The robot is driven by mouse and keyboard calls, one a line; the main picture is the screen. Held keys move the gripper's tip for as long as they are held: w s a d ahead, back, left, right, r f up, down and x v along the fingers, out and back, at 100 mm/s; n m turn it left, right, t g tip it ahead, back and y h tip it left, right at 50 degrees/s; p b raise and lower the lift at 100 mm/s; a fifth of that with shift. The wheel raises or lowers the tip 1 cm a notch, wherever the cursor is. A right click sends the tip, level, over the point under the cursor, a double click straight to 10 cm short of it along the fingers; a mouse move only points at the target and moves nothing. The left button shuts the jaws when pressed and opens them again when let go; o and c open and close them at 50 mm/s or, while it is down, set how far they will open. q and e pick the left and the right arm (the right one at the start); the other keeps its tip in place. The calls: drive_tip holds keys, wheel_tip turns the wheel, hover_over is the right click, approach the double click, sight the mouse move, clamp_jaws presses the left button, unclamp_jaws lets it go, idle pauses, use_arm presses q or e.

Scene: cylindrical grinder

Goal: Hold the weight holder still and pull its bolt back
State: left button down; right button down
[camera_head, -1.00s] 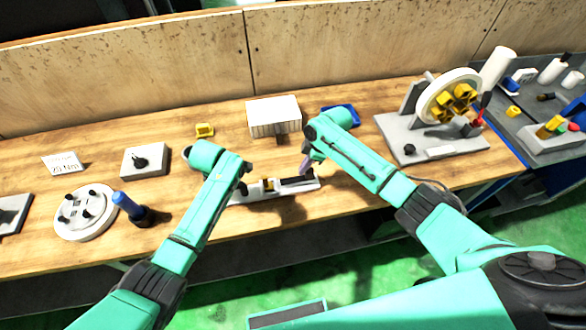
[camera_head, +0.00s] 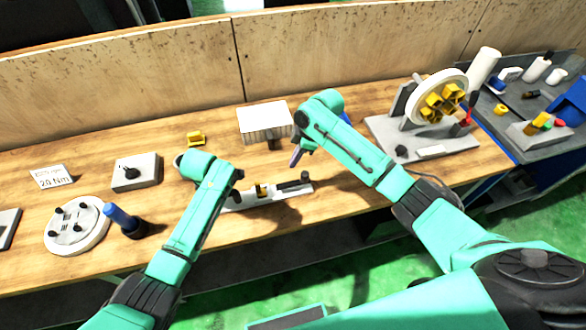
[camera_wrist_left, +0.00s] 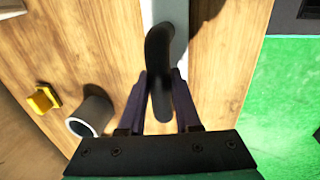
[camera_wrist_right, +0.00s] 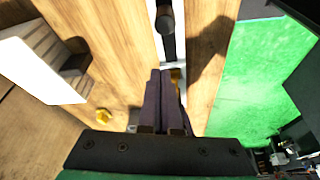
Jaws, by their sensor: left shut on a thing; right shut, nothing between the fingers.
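The weight holder (camera_head: 240,203) is a long pale bar on the wooden table, with a yellow part and a black bolt (camera_head: 291,186) with a round knob at its right end. My left gripper (camera_wrist_left: 160,74) is shut around a black curved handle (camera_wrist_left: 160,45) at the holder's left end; my left arm partly hides that end in the head view. My right gripper (camera_head: 296,157) is shut and empty, above and behind the bolt, apart from it. In the right wrist view its closed fingers (camera_wrist_right: 160,75) partly cover the holder, with the bolt (camera_wrist_right: 167,35) beyond them.
A white box (camera_head: 264,122) stands behind the holder. A wheel fixture with yellow parts (camera_head: 440,105) stands right. A blue-handled tool (camera_head: 122,218), a round plate (camera_head: 76,238), a grey block (camera_head: 135,172) and a small yellow piece (camera_head: 196,138) are left. The table's front is clear.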

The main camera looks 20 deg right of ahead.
use_arm(q)
drive_tip(key=shift+d, duration=0.1)
use_arm(e)
drive_tip(key=v, duration=0.3)
drive_tip(key=shift+d+r, duration=0.1)
drive_tip(key=shift+r, duration=0.15)
use_arm(q)
drive_tip(key=c, duration=0.5)
unclamp_jaws()
drive_tip(key=r, duration=0.4)
drive_tip(key=s+r, duration=0.1)
drive_tip(key=r, duration=0.3)
drive_tip(key=s+r, duration=0.1)
drive_tip(key=r, duration=0.2)
drive_tip(key=shift+s+r, duration=0.15)
drive_tip(key=shift+r, duration=0.25)
